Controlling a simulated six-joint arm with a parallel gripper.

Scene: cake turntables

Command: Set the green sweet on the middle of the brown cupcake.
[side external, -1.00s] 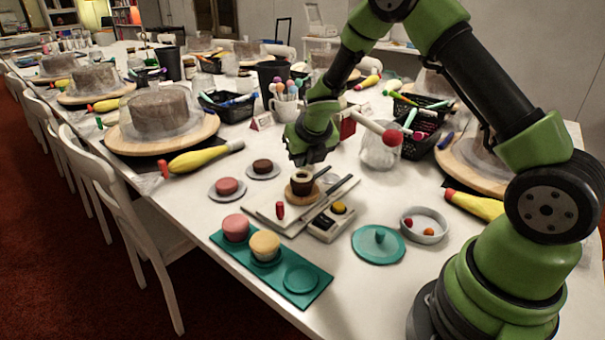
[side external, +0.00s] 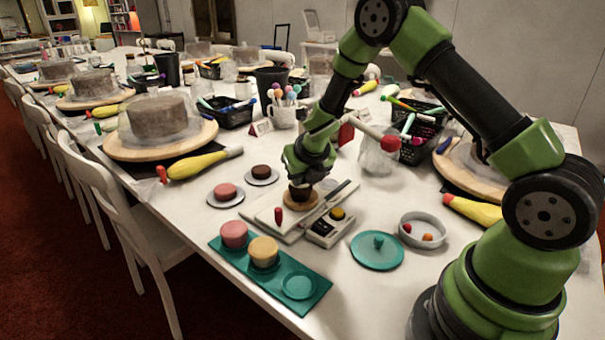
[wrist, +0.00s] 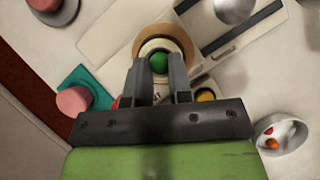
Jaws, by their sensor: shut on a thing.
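The green sweet (wrist: 159,63) is between the two fingertips of my gripper (wrist: 160,70) in the wrist view. My gripper is shut on it. The fingers and wrist hide the sweet there. I cannot tell whether the sweet touches the cupcake.
A teal tray (side external: 299,287) holds pink and yellow cakes.

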